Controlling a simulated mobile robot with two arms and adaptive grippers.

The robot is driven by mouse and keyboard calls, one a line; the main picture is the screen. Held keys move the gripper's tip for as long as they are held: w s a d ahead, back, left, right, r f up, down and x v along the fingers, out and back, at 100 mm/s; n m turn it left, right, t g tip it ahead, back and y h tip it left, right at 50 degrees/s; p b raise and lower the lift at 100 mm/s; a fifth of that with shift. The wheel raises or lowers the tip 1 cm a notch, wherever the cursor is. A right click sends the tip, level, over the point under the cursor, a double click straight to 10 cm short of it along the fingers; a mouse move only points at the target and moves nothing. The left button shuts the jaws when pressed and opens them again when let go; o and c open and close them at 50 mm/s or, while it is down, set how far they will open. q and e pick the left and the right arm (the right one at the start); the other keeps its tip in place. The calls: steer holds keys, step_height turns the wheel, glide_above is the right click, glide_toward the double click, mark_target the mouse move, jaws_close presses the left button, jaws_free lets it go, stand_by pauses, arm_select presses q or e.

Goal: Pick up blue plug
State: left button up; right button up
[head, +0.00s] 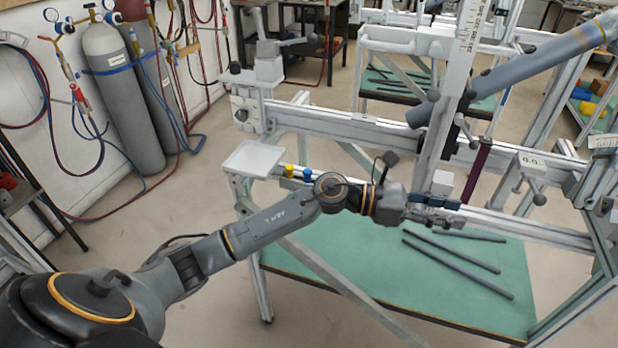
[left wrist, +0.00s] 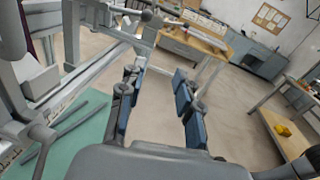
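The blue plug (head: 307,174) stands upright on the jig's rail in the head view, just right of a yellow plug (head: 289,170). It is small, and part of my left arm passes close in front of it. My left gripper (head: 452,211) is well to the right of the blue plug, by the lower rail above the green shelf. In the left wrist view my left gripper (left wrist: 156,88) has its two fingers apart with nothing between them. The blue plug does not show in the left wrist view. My right gripper is in neither view.
A white square plate (head: 254,158) is left of the plugs. The long jig beam (head: 350,128) runs behind them. Dark rods (head: 455,262) lie on the green shelf (head: 350,270) below. A clamp post (head: 455,90) rises beyond my left gripper. Gas cylinders (head: 118,90) stand at the left wall.

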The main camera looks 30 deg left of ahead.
arm_select(q)
steer(key=s+a+m+g+y, duration=0.1)
steer(key=m+g+y, duration=0.15)
steer(key=m, duration=0.35)
steer(key=m+y, duration=1)
steer(key=y, duration=0.6)
glide_toward(307, 171)
steer(key=shift+g+y, duration=0.25)
steer(key=x, duration=0.2)
steer(key=p+x, duration=0.1)
steer(key=x, duration=0.1)
steer(key=shift+w+d+f, duration=0.1)
steer(key=shift+w+d, duration=0.05)
steer(key=shift+w, duration=0.15)
steer(key=p+x, duration=0.1)
steer(key=x, duration=0.3)
steer(key=shift+w+f, duration=0.15)
steer(key=shift+f, duration=0.05)
steer(key=c, duration=0.6)
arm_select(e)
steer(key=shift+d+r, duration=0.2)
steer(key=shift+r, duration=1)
